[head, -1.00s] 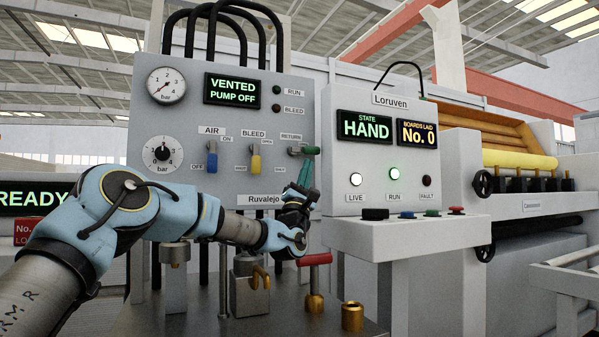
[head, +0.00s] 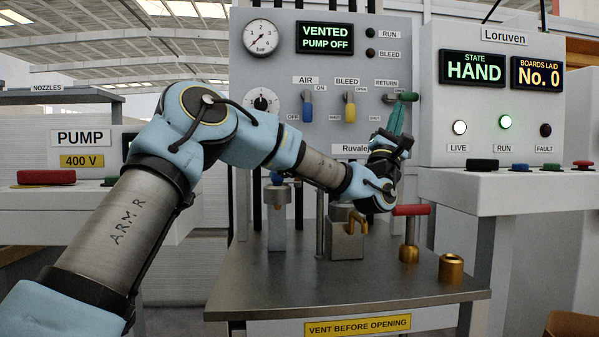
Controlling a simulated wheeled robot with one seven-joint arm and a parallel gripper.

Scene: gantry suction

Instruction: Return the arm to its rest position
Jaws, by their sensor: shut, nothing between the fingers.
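My arm reaches in from the lower left of the head view, in front of the grey valve panel (head: 345,75). My gripper (head: 397,112) points upward, its green fingers shut with nothing between them. The fingertips are close below the green RETURN lever (head: 402,97); I cannot tell whether they touch it. The RETURN lever lies sideways. The blue AIR lever (head: 307,107) and the yellow BLEED lever (head: 349,107) hang down. The panel display (head: 325,38) reads VENTED, PUMP OFF.
Below the arm is a metal bench (head: 300,288) with a red-handled brass valve (head: 409,240), a brass fitting (head: 451,268) and a grey block with a brass hook (head: 346,240). The Loruven console (head: 480,110) stands right, showing HAND. A PUMP cabinet (head: 60,155) stands left.

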